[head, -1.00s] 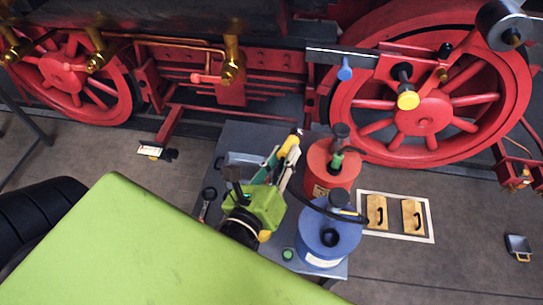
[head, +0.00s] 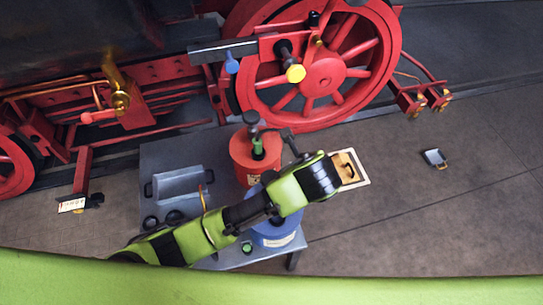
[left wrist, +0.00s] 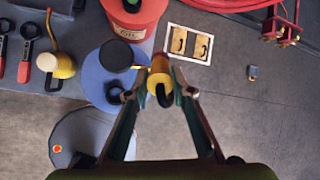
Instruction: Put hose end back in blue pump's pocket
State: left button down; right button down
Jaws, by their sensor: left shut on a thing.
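The blue pump (head: 278,235) stands on the grey cart and is partly covered by my left arm in the head view. In the left wrist view the blue pump (left wrist: 92,75) is left of my gripper, with a dark round cap and a black ring-shaped pocket (left wrist: 115,94) on it. My left gripper (left wrist: 161,80) is shut on the hose end (left wrist: 159,66), a yellow piece with a black part bent toward the camera. The hose end is apart from the pocket in the picture; its height above it is unclear. My left fingertips are not clear in the head view. My right gripper is not in view.
A red pump (head: 243,158) stands behind the blue one. A grey toolbox (head: 180,183) is on the cart's left part. A yellow oil can (left wrist: 62,64) shows in the left wrist view. Red locomotive wheels (head: 322,72) are behind. The floor at right is mostly clear.

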pick_arm(q)
jog(key=s+a+f+m+g+b, duration=0.3)
jog(key=s+a+f+g, duration=0.1)
jog(key=s+f+g, duration=0.2)
jog(key=shift+a+f+g+h, duration=0.3)
jog(key=shift+a+f, duration=0.1)
jog(key=shift+f, duration=0.25)
dwell(0.4)
jog(key=shift+f+b, duration=0.35)
jog(key=shift+b, duration=0.05)
dwell(0.4)
jog(key=shift+f+b, duration=0.6)
jog(key=shift+f, duration=0.9)
jog(key=shift+f, duration=0.15)
jog(key=c, duration=1.7)
grip_release()
